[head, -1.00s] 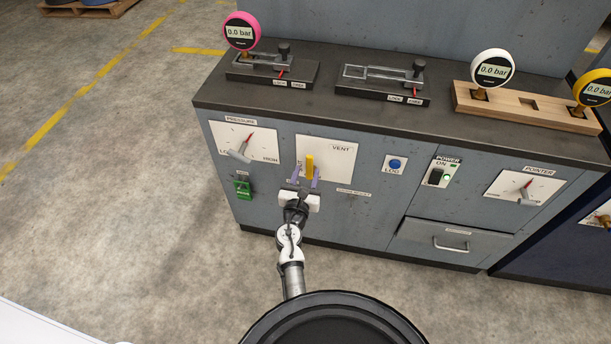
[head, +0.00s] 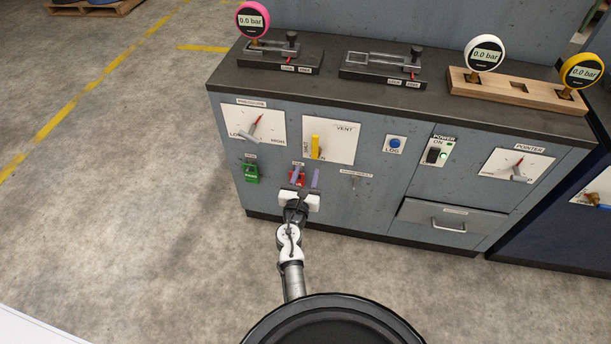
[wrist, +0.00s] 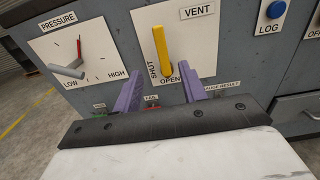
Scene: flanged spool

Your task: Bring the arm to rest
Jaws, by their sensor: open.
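My gripper (head: 306,179) is in front of the cabinet's front panel, below the vent plate. Its two purple fingers are spread apart and hold nothing, as the wrist view (wrist: 162,92) also shows. The yellow vent handle (head: 315,147) is upright on its white plate, apart from the fingers. In the wrist view the handle (wrist: 161,48) stands between and beyond the fingertips, its lower end near the word OPEN. My arm reaches forward from the bottom of the head view.
The cabinet (head: 385,185) fills the space ahead, with a pressure dial (head: 254,124), green indicator (head: 251,172), red indicator (head: 297,174), blue LOG button (head: 394,143), power switch (head: 433,155) and drawer (head: 449,222). Gauges stand on top. The floor at left (head: 120,180) is clear.

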